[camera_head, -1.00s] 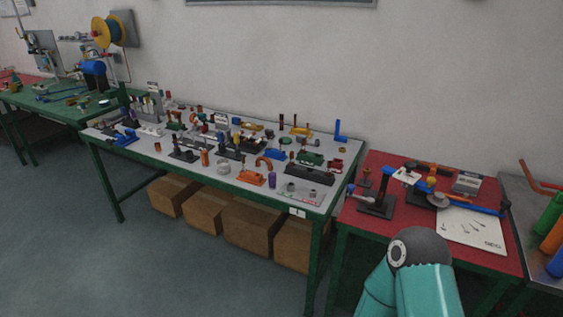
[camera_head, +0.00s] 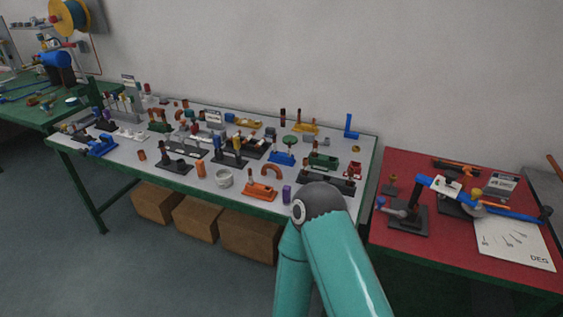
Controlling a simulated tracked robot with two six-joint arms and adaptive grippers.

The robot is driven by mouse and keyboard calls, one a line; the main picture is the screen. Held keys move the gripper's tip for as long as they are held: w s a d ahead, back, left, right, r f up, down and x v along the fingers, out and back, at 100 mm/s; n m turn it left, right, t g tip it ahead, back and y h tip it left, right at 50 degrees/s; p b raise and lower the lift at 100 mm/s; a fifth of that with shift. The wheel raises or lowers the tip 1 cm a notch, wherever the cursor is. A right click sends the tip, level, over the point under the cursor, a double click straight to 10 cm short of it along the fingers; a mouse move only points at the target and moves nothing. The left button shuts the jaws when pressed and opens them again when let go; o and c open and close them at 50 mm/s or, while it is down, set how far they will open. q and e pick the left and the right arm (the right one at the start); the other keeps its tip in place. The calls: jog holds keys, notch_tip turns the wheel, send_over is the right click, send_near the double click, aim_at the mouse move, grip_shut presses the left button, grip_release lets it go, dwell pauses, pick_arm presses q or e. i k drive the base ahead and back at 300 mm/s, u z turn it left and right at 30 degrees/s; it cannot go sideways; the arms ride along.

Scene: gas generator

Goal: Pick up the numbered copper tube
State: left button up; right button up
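Several copper-coloured pieces stand on the grey-topped table (camera_head: 125,158). Among them are a short upright cylinder (camera_head: 201,169) near the front, a smaller one (camera_head: 142,155) to its left, and a curved piece (camera_head: 271,170) behind the orange fixture (camera_head: 260,192). No number can be read on any of them, so I cannot tell which is the numbered copper tube. One of my teal arms rises from the bottom, its dark rounded joint over the table's front right corner. Neither gripper is in view.
Many small fixtures crowd the grey table. A red table (camera_head: 400,265) at the right holds a bending tool with a blue bar (camera_head: 485,207) and a white sheet marked DEG (camera_head: 515,243). Cardboard boxes (camera_head: 250,237) sit under the grey table. Open floor lies at the front left.

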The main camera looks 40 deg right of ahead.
aim_at(305, 160)
jog(key=z, duration=0.35)
jog(key=i, duration=0.9)
jog(key=z, duration=0.7)
jog(key=k, duration=0.75)
jog(key=z, duration=0.2)
jog(key=i, duration=0.8)
jog(key=u, duration=0.1)
